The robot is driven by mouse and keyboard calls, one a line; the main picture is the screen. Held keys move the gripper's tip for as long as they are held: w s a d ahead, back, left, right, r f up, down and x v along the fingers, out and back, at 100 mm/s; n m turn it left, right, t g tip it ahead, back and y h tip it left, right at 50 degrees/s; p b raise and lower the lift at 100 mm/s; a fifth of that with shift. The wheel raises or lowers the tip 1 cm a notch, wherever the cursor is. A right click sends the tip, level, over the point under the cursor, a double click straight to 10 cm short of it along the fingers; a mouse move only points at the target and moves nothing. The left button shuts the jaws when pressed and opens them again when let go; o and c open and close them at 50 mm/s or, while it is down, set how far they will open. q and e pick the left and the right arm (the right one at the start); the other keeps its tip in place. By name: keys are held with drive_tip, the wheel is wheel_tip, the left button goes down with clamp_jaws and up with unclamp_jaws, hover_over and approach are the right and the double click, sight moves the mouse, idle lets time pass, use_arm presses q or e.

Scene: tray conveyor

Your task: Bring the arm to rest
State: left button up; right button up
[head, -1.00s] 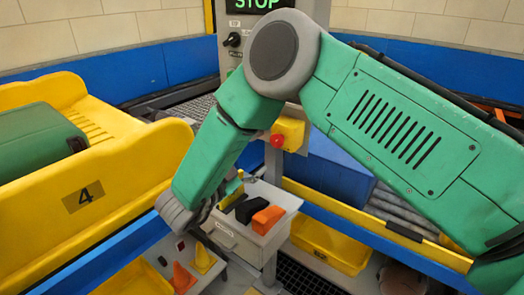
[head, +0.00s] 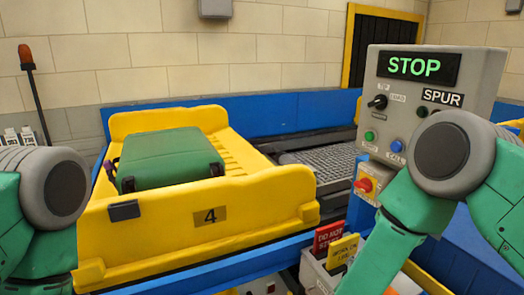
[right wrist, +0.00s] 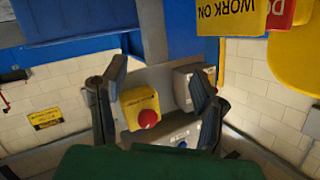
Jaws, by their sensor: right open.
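My right arm (head: 405,215) comes in from the right in the head view, bent downward in front of the control box, and its gripper is below the picture. The right wrist view shows my right gripper (right wrist: 157,75) open, its two dark fingers apart with nothing between them. Beyond the fingers is the yellow button housing (right wrist: 138,102) with its red button. My left arm (head: 40,215) shows at the left edge of the head view; its gripper is out of the picture.
A yellow tray (head: 260,200) marked 4 holds a green suitcase (head: 170,158). The control box (head: 425,75) at right shows STOP. Red and yellow signs (head: 342,250) stand in a holder below it, close to my right arm. A beacon pole (head: 35,90) stands at left.

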drive_tip(key=s+f+n+y, duration=0.1)
drive_tip(key=f, duration=0.1)
drive_tip(key=s+f+n+y, duration=0.1)
drive_tip(key=s+f, duration=0.1)
drive_tip(key=s+f+n+y, duration=0.1)
drive_tip(key=f, duration=0.1)
drive_tip(key=shift+s+d+f+n+g+y, duration=0.2)
drive_tip(key=shift+d+f+n+g+y, duration=0.1)
drive_tip(key=shift+g, duration=0.1)
drive_tip(key=s+f+n+g+y+b, duration=0.1)
drive_tip(key=s+f+n+g+y, duration=0.2)
drive_tip(key=s, duration=1.2)
drive_tip(key=s+f+n+g+y+b, duration=0.1)
drive_tip(key=s+f+n+g+y, duration=0.2)
drive_tip(key=s, duration=1.1)
wheel_tip(320, 180, down, 5)
drive_tip(key=n+g, duration=0.3)
drive_tip(key=g, duration=0.1)
drive_tip(key=shift+s+f+b, duration=0.2)
drive_tip(key=shift+s+b, duration=0.1)
drive_tip(key=shift+s, duration=0.1)
drive_tip(key=shift+d, duration=0.15)
drive_tip(key=shift+w+d+f, duration=0.1)
drive_tip(key=shift+w, duration=0.05)
